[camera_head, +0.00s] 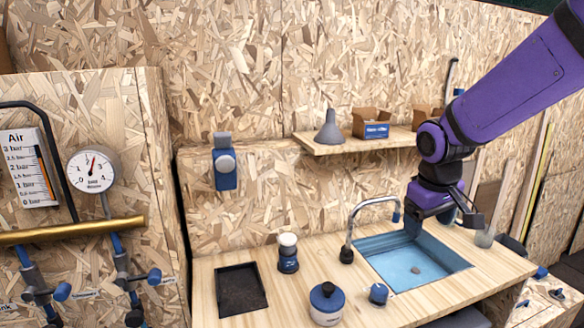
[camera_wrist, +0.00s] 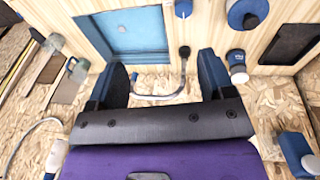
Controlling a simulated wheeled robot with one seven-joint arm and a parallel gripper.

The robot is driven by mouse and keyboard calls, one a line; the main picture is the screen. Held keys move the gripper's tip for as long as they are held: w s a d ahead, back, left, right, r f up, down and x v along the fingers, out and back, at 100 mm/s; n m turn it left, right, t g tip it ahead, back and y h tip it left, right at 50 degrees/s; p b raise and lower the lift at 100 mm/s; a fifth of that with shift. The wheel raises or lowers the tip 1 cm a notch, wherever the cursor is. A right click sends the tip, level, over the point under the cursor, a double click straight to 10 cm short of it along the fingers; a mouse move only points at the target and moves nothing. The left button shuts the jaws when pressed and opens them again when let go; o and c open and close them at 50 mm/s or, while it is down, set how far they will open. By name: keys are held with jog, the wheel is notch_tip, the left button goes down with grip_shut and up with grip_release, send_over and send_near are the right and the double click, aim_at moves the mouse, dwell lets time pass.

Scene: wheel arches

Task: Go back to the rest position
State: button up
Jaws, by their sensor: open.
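My gripper (camera_head: 442,221) hangs over the right back part of the blue sink (camera_head: 445,262), at the end of my purple arm. In the wrist view my gripper (camera_wrist: 161,72) has its two dark fingers spread wide apart, with nothing held between them. The curved metal faucet (camera_head: 350,226) stands to the left of my gripper in the head view; in the wrist view its spout (camera_wrist: 165,96) shows in the gap between the fingers. A small grey lump (camera_head: 415,270) lies on the sink floor.
The wooden counter (camera_head: 230,312) carries a black tray (camera_head: 241,289), a white-capped bottle (camera_head: 288,254), a blue-lidded jar (camera_head: 326,304) and a small blue knob (camera_head: 378,293). A shelf (camera_head: 335,146) behind holds a grey funnel (camera_head: 328,128) and boxes. A glass (camera_head: 485,237) stands right of the sink.

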jog(key=s+d+r+m+t, duration=0.1)
jog(key=s+r, duration=0.2)
jog(key=s, duration=0.4)
jog(key=s+d+r+m+t, duration=0.1)
jog(key=s+r, duration=0.3)
jog(key=s, duration=0.3)
jog(key=s+d+r+m+t+y, duration=0.1)
jog(key=s+r, duration=0.2)
jog(key=s, duration=0.4)
jog(key=shift+r+m, duration=0.3)
jog(key=shift+m, duration=0.1)
jog(key=shift+w, duration=0.1)
